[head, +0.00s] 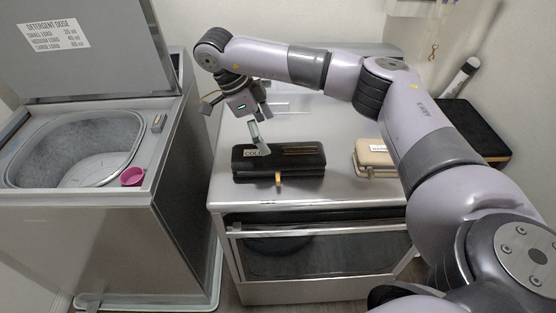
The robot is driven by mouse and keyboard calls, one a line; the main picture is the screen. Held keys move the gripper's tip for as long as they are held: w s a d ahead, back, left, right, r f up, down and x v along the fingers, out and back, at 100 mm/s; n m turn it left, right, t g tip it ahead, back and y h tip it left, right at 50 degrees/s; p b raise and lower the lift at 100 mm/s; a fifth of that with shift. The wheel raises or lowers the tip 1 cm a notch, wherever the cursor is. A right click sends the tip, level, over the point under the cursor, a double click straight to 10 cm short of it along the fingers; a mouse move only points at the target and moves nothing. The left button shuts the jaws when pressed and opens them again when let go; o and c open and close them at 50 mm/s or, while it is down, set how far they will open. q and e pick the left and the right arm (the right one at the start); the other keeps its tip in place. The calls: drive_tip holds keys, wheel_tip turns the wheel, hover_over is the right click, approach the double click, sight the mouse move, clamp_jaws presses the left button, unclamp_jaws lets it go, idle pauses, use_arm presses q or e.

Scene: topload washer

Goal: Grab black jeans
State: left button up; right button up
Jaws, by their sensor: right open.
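The black jeans (305,164) lie as a dark folded bundle near the front of the metal top of the middle appliance. A pale label, partly covered, and orange stitching show on top, and a tan tab hangs at the front. My right gripper (235,130) is open and empty, above and to the left of the bundle. One fingertip is over the label; I cannot tell whether it touches. My left gripper is out of view.
A beige folded bundle (372,158) lies to the right, partly behind my right arm. The topload washer (150,185) at the left has its lid (100,50) raised, with a pink cup (132,176) on its rim. A dark box (470,128) stands at the far right.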

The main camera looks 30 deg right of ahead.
sight(278, 152)
drive_tip(key=shift+s+d+f, duration=0.2)
drive_tip(key=shift+s+f, duration=0.1)
drive_tip(key=shift+f, duration=0.25)
drive_tip(key=shift+s+d+f, duration=0.1)
drive_tip(key=shift+f, duration=0.05)
drive_tip(key=p+x, duration=0.2)
drive_tip(key=x, duration=0.2)
drive_tip(key=shift+s+d+f, duration=0.1)
drive_tip(key=shift+s+f, duration=0.05)
drive_tip(key=shift+f, duration=0.25)
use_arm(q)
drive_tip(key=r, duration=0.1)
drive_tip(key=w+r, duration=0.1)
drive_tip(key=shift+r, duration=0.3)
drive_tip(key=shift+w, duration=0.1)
use_arm(e)
drive_tip(key=shift+c, duration=0.4)
drive_tip(key=c, duration=0.4)
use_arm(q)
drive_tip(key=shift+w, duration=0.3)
use_arm(e)
drive_tip(key=c, duration=1.2)
